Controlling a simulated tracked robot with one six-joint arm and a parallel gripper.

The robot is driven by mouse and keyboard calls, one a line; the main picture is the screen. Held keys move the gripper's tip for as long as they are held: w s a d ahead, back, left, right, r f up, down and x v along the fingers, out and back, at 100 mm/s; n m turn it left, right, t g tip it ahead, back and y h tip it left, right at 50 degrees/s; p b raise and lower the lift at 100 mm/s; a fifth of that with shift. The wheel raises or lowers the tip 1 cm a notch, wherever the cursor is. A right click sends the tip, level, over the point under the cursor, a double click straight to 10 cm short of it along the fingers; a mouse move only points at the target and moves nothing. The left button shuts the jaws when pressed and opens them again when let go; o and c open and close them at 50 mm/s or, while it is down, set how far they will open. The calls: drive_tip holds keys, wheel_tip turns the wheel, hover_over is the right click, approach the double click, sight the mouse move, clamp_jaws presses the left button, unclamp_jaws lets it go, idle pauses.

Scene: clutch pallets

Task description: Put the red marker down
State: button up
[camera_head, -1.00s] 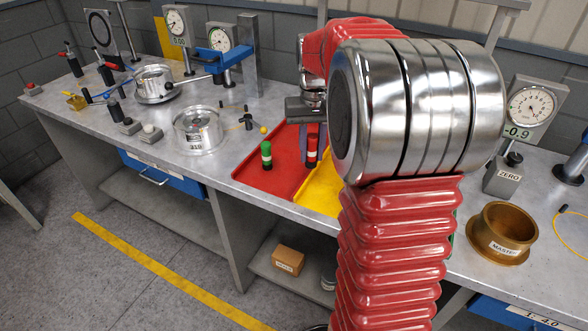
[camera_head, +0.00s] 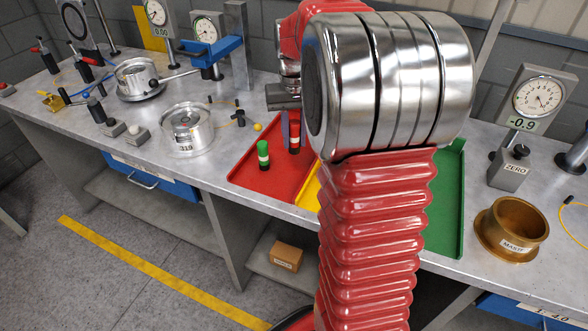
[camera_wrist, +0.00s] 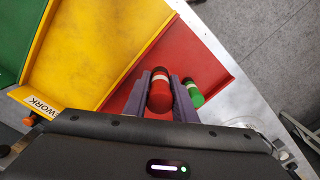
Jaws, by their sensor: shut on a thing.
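The red marker (camera_head: 295,136), a red cylinder with a white band, is upright between the fingers of my gripper (camera_head: 288,128). In the wrist view, the red marker (camera_wrist: 159,91) sits between the two purple-grey fingers of my gripper (camera_wrist: 160,102), which are shut on it. It is over the red section of the tray (camera_head: 246,178). Whether its base touches the tray floor is unclear. A green marker (camera_head: 263,155) with a white band stands in the same red section, to the left and nearer the front in the head view.
A clear ring-shaped part (camera_head: 187,130) stands left of the tray. A brass ring (camera_head: 508,230) and a dial gauge (camera_head: 535,98) stand to the right.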

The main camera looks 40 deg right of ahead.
sight(294, 152)
drive_tip(key=shift+f, duration=2.7)
drive_tip(key=shift+f, duration=1.85)
drive_tip(key=o, duration=0.8)
drive_tip(key=shift+f, duration=0.1)
drive_tip(key=shift+c, duration=0.2)
wheel_tip(294, 152, up, 12)
drive_tip(key=shift+r, duration=0.15)
